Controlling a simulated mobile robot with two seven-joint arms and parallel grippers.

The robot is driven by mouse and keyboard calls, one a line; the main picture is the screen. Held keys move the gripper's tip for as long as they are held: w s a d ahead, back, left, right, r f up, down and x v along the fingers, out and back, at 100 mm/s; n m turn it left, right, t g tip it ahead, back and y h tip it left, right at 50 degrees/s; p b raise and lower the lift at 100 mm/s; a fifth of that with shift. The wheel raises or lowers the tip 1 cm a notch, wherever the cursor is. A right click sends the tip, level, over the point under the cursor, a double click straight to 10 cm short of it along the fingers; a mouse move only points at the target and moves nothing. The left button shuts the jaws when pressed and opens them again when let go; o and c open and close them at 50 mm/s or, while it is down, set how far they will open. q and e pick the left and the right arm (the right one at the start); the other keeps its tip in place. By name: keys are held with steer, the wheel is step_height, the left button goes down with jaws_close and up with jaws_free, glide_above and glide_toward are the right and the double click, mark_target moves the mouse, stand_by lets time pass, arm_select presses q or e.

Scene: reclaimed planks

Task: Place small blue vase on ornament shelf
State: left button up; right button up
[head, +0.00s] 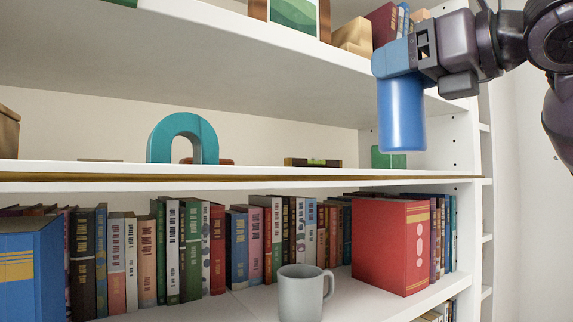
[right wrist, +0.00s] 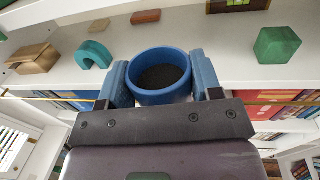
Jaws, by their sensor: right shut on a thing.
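The small blue vase (head: 402,112) hangs upright from my right gripper (head: 396,60) at the right of the head view, in front of the shelf unit. In the right wrist view the vase (right wrist: 160,76) shows its open round mouth and dark inside, with the two blue fingers of my right gripper (right wrist: 160,84) shut on its sides. The middle shelf, holding ornaments, (head: 270,171) is behind and beside the vase; the vase appears in front of its edge, apart from it. My left gripper is not in view.
A teal arch (head: 160,141), a green block (head: 382,159) and a dark level-like bar (head: 312,162) stand on the ornament shelf. Free room lies between arch and bar. Books and a grey mug (head: 300,293) fill the shelf below. The upper shelf (head: 220,45) overhangs.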

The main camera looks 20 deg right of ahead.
arm_select(q)
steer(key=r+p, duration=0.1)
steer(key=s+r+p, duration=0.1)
steer(key=p, duration=0.3)
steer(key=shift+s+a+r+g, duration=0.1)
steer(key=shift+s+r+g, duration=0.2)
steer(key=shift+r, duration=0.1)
arm_select(e)
steer(key=f+x, duration=0.1)
steer(key=x, duration=1.6)
steer(key=shift+w+a+f, duration=0.2)
steer(key=shift+w+f, duration=0.05)
steer(key=shift+w, duration=0.05)
steer(key=shift+f, duration=0.1)
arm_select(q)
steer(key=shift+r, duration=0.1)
arm_select(e)
steer(key=o, duration=1.1)
arm_select(q)
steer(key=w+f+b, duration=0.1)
steer(key=b, duration=0.2)
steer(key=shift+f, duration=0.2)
arm_select(e)
steer(key=v, duration=1.2)
steer(key=shift+d, duration=0.1)
